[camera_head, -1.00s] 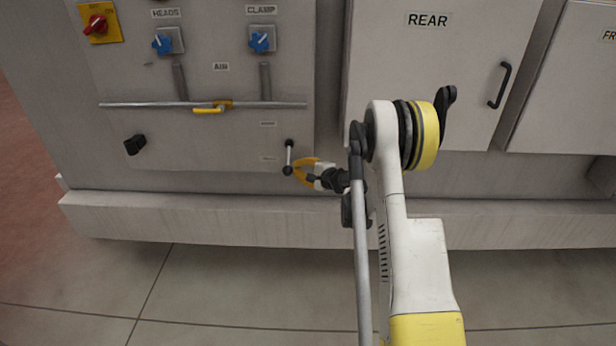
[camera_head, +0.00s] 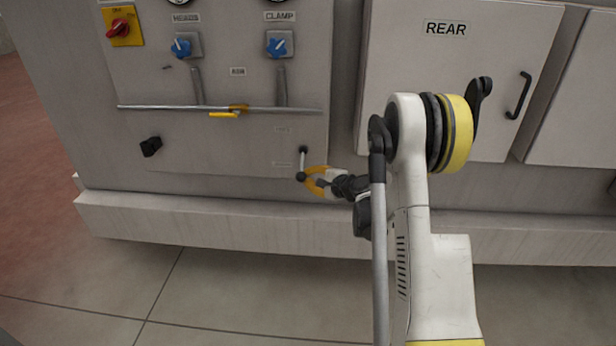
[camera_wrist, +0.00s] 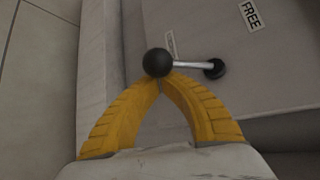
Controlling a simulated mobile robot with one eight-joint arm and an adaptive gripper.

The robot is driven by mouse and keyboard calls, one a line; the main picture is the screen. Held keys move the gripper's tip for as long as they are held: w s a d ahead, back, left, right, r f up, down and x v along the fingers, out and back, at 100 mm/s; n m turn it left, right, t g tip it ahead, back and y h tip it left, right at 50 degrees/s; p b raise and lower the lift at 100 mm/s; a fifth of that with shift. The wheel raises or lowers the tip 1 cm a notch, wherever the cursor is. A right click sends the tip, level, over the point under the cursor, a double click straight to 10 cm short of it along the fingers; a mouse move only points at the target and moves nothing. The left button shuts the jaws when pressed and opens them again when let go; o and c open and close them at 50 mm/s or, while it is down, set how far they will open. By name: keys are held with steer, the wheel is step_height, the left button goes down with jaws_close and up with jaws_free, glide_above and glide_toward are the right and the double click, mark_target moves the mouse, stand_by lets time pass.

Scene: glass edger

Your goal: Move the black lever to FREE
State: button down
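The black lever has a black pivot, a pale rod and a black ball knob (camera_head: 301,176). It hangs about straight down from its pivot on the panel's lower right. In the wrist view the knob (camera_wrist: 158,62) is at the fingertips and the rod (camera_wrist: 192,66) runs right to the pivot. The FREE label (camera_wrist: 252,14) is beyond the pivot, away from the knob. My gripper (camera_head: 309,176), with yellow fingers, reaches the knob from the right. Its fingertips (camera_wrist: 160,82) come together at the knob, not around it; whether they touch it is unclear.
A second, blurred label (camera_wrist: 171,45) is near the knob. A horizontal bar (camera_head: 180,107) with a yellow handle (camera_head: 224,114) crosses the panel above. A black knob (camera_head: 151,147) is at left. The REAR door (camera_head: 445,70) is at right. A ledge (camera_head: 200,222) juts out below.

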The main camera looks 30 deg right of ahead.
steer(key=shift+s+a+r+m+g+p, duration=0.15)
steer(key=shift+r+m+g+p, duration=0.1)
steer(key=shift+m+g+p, duration=0.3)
step_height(320, 180, up, 8)
steer(key=s+a+m+g+y+p, duration=0.1)
steer(key=m+g+y+p, duration=0.3)
steer(key=g+p, duration=0.4)
steer(key=shift+s+a+p, duration=0.15)
steer(key=shift+s+p, duration=0.25)
steer(key=shift+s, duration=0.05)
steer(key=shift+r, duration=0.15)
stand_by(0.3)
